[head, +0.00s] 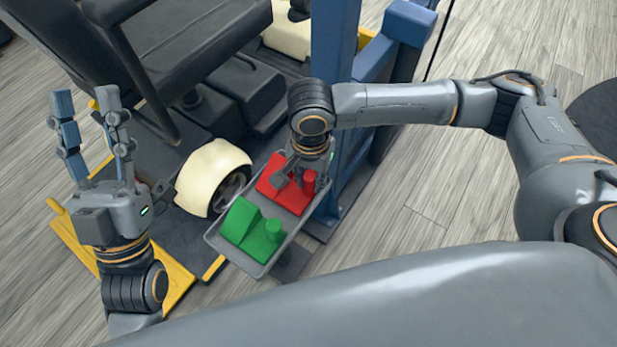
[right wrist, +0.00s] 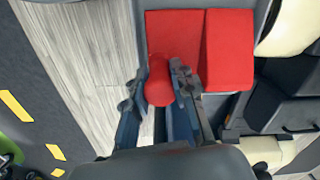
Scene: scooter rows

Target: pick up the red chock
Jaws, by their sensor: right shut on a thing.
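The red chock (head: 272,178) lies in a grey tray (head: 227,250), at the tray's far end. It has a wedge-shaped block and an upright round knob. My right gripper (head: 305,176) reaches down over the chock. In the right wrist view the chock (right wrist: 228,50) fills the top middle, and my right gripper (right wrist: 160,85) has its fingers on both sides of the red knob, shut on it. My left gripper (head: 90,103) is open and empty at the left, fingers pointing up, away from the tray. Part of the chock is hidden by the right gripper.
A green chock (head: 243,224) lies in the near end of the same tray. A scooter with a dark seat (head: 190,45) and a cream-covered wheel (head: 208,175) stands left of the tray. A blue post (head: 334,40) rises close behind my right gripper. Open wooden floor (head: 430,190) lies to the right.

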